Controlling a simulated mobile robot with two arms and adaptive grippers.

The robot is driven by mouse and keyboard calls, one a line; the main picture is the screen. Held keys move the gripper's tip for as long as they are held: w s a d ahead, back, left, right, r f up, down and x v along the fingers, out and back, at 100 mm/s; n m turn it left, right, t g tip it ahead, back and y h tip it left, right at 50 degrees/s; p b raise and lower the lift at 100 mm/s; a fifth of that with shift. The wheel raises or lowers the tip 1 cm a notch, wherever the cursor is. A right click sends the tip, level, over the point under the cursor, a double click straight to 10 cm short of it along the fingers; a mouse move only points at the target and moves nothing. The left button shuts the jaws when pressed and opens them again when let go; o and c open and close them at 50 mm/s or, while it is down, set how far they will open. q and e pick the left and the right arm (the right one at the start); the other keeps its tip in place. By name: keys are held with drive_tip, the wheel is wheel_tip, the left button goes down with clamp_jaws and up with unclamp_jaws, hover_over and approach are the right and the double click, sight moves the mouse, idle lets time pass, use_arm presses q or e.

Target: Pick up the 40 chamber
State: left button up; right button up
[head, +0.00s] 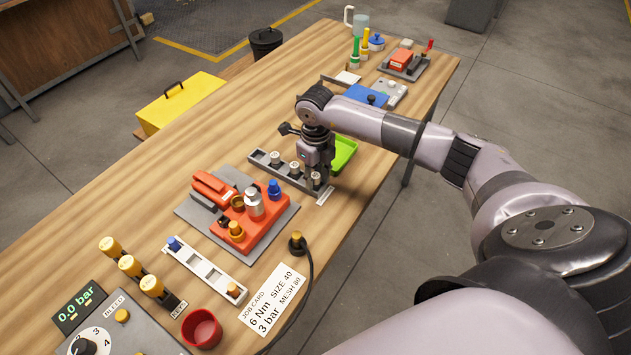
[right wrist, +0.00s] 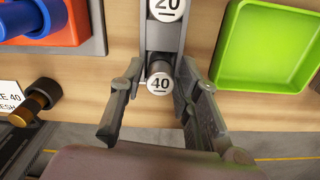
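The 40 chamber (right wrist: 160,83) is a small grey cylinder with a white cap marked 40. It sits at the near end of a dark grey rack (head: 262,160). My right gripper (head: 318,174) is over that end of the rack, pointing down. In the right wrist view its two fingers are spread on either side of the 40 chamber, with a gap visible on both sides. The chamber marked 20 (right wrist: 166,8) stands farther along the rack. In the head view my gripper partly hides the 40 chamber. My left gripper is not in view.
A green tray (right wrist: 268,45) lies close right of the rack. A red fixture (head: 255,232) on a grey plate is to the left. A job card (head: 274,300) reading SIZE 40 and a white strip rack (head: 205,268) lie nearer.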

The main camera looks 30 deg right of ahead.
clamp_jaws()
idle(0.4)
